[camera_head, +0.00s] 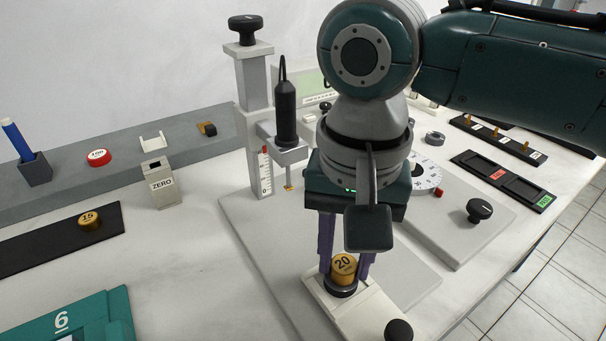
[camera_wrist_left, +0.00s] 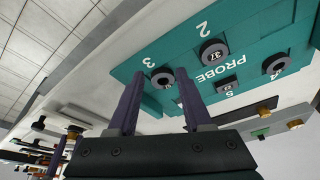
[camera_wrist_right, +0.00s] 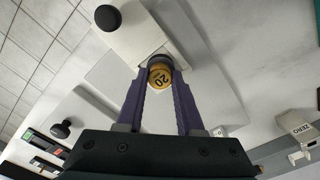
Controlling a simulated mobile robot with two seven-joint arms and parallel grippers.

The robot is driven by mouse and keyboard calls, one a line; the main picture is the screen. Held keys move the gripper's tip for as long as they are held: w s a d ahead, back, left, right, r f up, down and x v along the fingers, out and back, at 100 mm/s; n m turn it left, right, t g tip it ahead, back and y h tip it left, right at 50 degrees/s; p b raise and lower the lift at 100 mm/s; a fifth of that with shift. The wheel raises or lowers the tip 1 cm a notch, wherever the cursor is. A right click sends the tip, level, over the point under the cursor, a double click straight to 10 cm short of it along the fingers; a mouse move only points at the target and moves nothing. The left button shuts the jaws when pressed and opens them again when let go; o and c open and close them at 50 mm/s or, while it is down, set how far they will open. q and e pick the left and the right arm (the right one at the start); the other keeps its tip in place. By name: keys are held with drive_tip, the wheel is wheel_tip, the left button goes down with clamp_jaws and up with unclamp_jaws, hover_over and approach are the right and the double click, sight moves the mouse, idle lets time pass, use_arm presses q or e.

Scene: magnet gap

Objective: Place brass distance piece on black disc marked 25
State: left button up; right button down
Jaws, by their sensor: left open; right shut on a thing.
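A brass distance piece marked 20 (camera_head: 343,264) stands upright over a black disc (camera_head: 341,287) on a pale slide block (camera_head: 370,308); any number on this disc is hidden. My right gripper (camera_head: 346,272) points down with its purple fingers on both sides of the brass piece, shut on it. In the right wrist view the brass piece (camera_wrist_right: 160,75) shows between the fingertips. Another brass piece, marked 15 (camera_head: 89,221), sits on a black strip at left. My left gripper (camera_wrist_left: 160,76) is open above the teal tray (camera_wrist_left: 145,60), whose places hold numbered black discs, one marked 37 (camera_wrist_left: 213,53).
The probe stand (camera_head: 254,120) rises behind the slide block. A black knob (camera_head: 398,331) sits at the block's front end. A white ZERO box (camera_head: 161,184) stands left of the stand. Black trays (camera_head: 503,180) lie at right. Bare bench shows front left of the stand.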

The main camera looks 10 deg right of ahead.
sight(343, 263)
drive_tip(key=shift+f, duration=0.1)
drive_tip(key=c, duration=0.5)
unclamp_jaws()
drive_tip(key=shift+c, duration=0.2)
use_arm(q)
drive_tip(key=shift+a, duration=0.1)
wheel_tip(343, 263, up, 3)
drive_tip(key=p, duration=0.3)
drive_tip(key=shift+f, duration=0.1)
use_arm(e)
wheel_tip(343, 263, up, 12)
drive_tip(key=s+a+f+n+t+y, duration=0.2)
drive_tip(key=s+a+f+n+y, duration=0.25)
drive_tip(key=s+f, duration=0.3)
use_arm(q)
drive_tip(key=shift+s, duration=0.1)
use_arm(e)
drive_tip(key=s+d+n+t+h, duration=0.1)
drive_tip(key=s+d+h, duration=0.3)
drive_tip(key=s+d, duration=0.5)
drive_tip(key=d+n, duration=0.1)
drive_tip(key=d, duration=0.2)
drive_tip(key=shift+d+f+t, duration=0.3)
drive_tip(key=shift+f, duration=0.1)
